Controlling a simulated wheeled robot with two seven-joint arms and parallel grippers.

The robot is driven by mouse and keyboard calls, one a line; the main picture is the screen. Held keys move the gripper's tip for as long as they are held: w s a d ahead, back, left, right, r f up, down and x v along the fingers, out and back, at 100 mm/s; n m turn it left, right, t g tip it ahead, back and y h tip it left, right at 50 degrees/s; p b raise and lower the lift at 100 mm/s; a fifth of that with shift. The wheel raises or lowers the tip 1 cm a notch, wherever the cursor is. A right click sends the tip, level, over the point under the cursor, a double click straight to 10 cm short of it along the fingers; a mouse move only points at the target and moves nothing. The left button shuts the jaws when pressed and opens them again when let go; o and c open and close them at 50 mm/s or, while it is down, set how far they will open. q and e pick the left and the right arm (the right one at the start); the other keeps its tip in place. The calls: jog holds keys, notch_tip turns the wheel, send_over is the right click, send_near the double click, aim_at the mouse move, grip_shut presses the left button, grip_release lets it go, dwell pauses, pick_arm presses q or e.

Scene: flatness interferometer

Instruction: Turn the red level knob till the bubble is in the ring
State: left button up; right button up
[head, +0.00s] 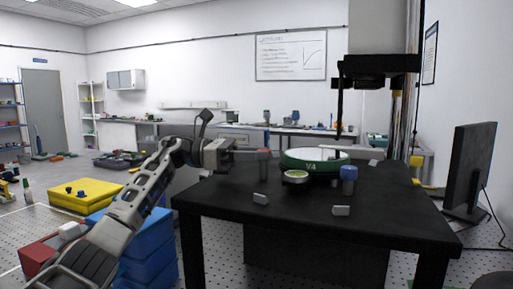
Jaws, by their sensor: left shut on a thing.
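The red level knob (264,163) stands at the left of the round stage on the black table; it looks dark and brownish red, and my gripper partly covers it. My left gripper (254,153) comes in from the left and is shut on the knob. The round bubble level (296,175), with a pale rim and a greenish face, sits in front of the green-sided stage marked V4 (312,165). The bubble and ring are too small to make out. My right gripper is not in view.
A blue knob (348,174) stands at the stage's front right. A dark instrument head (378,66) hangs above. The black table's (300,225) front is mostly clear. A monitor (472,168) stands at right.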

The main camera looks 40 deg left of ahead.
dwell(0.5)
pick_arm(q)
jog(key=o, duration=1)
jog(key=shift+c, duration=0.2)
jog(key=shift+a, duration=0.1)
jog(key=b+v, duration=0.2)
jog(key=v, duration=1.3)
jog(key=shift+a, duration=0.45)
